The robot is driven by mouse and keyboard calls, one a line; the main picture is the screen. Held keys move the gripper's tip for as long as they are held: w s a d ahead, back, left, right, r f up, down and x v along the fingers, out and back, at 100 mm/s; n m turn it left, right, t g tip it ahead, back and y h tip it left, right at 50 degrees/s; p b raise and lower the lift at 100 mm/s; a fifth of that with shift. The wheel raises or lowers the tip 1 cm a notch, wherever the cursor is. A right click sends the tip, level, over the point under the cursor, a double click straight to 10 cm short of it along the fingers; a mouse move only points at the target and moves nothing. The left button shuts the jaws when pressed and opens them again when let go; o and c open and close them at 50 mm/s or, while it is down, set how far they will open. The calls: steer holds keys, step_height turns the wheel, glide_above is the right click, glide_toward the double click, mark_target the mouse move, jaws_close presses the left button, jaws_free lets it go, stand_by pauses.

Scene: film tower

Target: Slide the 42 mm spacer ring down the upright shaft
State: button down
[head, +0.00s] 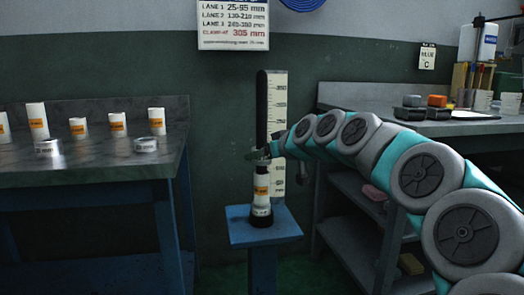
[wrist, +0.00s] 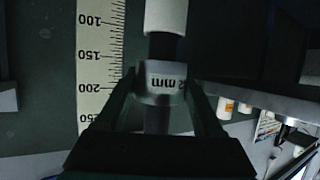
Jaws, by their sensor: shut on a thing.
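My gripper (head: 259,153) is shut on a short whitish spacer ring (wrist: 163,82), whose visible print ends in "2 mm", upside down in the wrist view. The ring is around the dark upright shaft (head: 262,105), which shows on both sides of it in the wrist view (wrist: 158,120). In the head view my gripper mostly hides the ring. A white spacer with an orange label (head: 261,184) sits lower on the shaft, above a short spacer (head: 261,211) at the base. Bare dark shaft separates the held ring from the white spacer (wrist: 166,17).
A pale measuring scale (head: 279,105) stands right behind the shaft. The shaft rises from a blue pedestal (head: 240,238). A dark bench (head: 100,165) at left holds several loose spacers. A grey workbench (head: 350,98) with boxes and bottles stands at right, behind my arm.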

steer(key=shift+f, duration=0.75)
jaws_free()
steer(key=v, duration=0.8)
stand_by(0.5)
